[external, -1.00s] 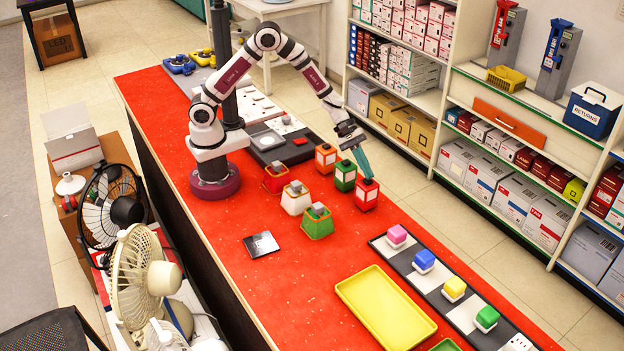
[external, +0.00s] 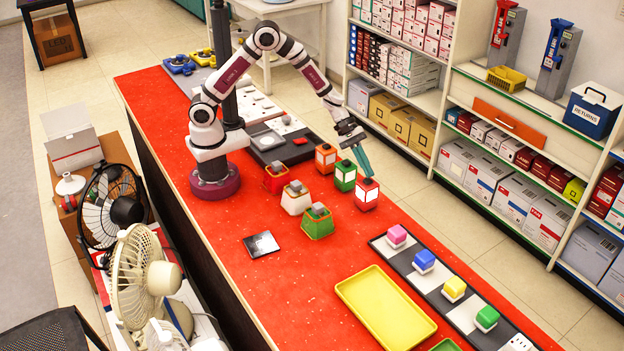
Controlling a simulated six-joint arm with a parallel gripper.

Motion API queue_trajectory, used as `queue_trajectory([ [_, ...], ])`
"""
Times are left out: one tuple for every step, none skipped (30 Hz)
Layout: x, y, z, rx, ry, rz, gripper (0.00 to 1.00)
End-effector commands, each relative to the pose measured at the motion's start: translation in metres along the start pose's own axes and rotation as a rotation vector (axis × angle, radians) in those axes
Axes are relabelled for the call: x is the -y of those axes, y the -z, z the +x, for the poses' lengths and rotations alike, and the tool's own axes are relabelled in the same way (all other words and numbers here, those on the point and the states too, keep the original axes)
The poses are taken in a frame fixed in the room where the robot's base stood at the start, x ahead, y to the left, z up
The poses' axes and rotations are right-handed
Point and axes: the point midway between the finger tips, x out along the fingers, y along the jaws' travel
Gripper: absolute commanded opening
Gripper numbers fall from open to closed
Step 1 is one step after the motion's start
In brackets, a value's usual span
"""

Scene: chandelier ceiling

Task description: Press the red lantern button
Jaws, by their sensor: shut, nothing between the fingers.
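A red lantern (external: 367,196) with bright white panels stands on the red counter. My gripper (external: 369,175) is shut, its teal fingers pointing down at the top of this lantern. The tips look to be at or touching its top; the exact contact is too small to tell. A green lantern (external: 345,176) and an orange lantern (external: 326,158) stand behind it in a row, both with pale panels. To the left are a red block with a grey top (external: 275,180), a white one (external: 296,200) and a green one (external: 317,224).
A dark strip with pink (external: 396,236), blue (external: 423,261), yellow (external: 454,289) and green (external: 487,318) buttons lies at the right. A yellow tray (external: 348,296) is at the front.

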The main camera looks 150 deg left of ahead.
Motion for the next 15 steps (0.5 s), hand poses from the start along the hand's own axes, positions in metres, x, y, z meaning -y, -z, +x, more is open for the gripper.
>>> queue_trajectory([
  [-0.002,-0.001,-0.002,0.000,-0.001,0.001,0.00],
  [-0.002,-0.002,-0.003,0.000,-0.001,0.001,0.00],
  [-0.002,-0.002,-0.003,0.000,0.000,0.000,0.00],
  [-0.002,-0.002,-0.003,0.000,0.000,0.000,0.00],
  [-0.002,-0.002,-0.003,0.000,0.000,0.000,0.00],
  [-0.002,-0.002,-0.003,0.000,0.000,0.000,0.00],
  [-0.002,-0.002,-0.003,0.000,0.000,0.000,0.00],
  [-0.002,-0.002,-0.003,0.000,0.000,0.000,0.00],
  [-0.003,-0.003,-0.004,0.000,0.000,0.000,0.00],
  [-0.004,-0.004,-0.005,0.000,-0.001,0.000,0.00],
  [-0.006,-0.006,-0.008,0.001,-0.001,0.003,0.00],
  [-0.009,-0.009,-0.012,0.001,-0.003,0.002,0.00],
  [-0.011,-0.011,-0.015,0.001,-0.002,0.003,0.00],
  [-0.014,-0.013,-0.018,0.001,-0.003,0.003,0.00],
  [-0.016,-0.016,-0.022,0.001,-0.002,0.003,0.00],
])
